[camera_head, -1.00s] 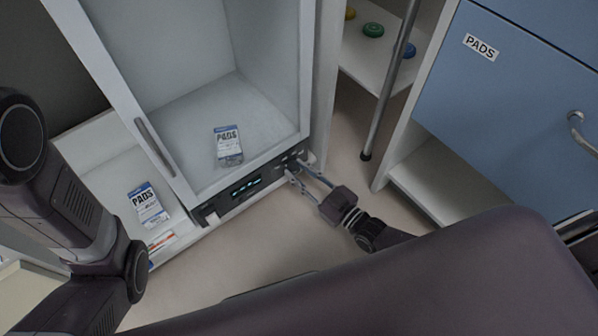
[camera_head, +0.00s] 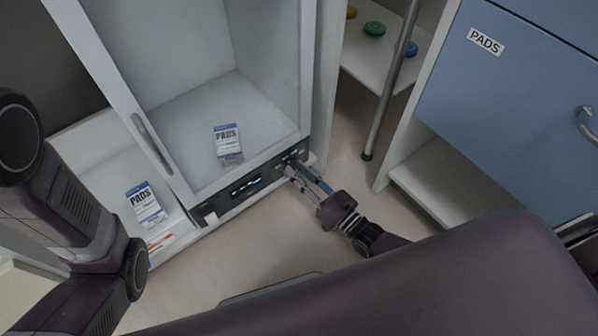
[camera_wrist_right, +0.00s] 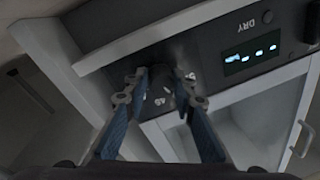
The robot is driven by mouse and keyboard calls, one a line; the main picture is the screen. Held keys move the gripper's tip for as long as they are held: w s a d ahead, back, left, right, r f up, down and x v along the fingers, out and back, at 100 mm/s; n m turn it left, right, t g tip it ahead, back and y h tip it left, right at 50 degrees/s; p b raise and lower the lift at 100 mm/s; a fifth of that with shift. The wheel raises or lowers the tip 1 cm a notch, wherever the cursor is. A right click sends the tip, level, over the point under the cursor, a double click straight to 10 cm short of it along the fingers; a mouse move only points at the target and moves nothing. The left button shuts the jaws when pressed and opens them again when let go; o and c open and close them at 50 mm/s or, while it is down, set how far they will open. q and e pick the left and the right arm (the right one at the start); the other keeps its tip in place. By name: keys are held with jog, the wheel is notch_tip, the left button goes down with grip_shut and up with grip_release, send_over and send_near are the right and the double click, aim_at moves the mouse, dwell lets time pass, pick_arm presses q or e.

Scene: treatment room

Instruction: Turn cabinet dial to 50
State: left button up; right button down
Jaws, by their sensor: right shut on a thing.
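The cabinet's dark control panel (camera_head: 262,180) runs along its lower front edge; it also shows in the wrist view (camera_wrist_right: 215,62). Its lit display (camera_head: 246,186) has blue-white characters too small to read. The dial (camera_wrist_right: 164,82) is a dark knob on the panel, ringed by small white marks; I cannot read its setting. My right gripper (camera_head: 293,167) reaches the panel's right end from the lower right. In the wrist view its fingertips (camera_wrist_right: 162,76) are shut on the dial, one on either side, partly hiding it. My left arm shows at the left, but its gripper is outside the frame.
A blue drawer unit (camera_head: 510,85) and a metal pole (camera_head: 389,95) stand right.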

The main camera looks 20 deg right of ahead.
dwell(0.3)
jog(key=c, duration=1.6)
grip_release()
jog(key=v, duration=1.2)
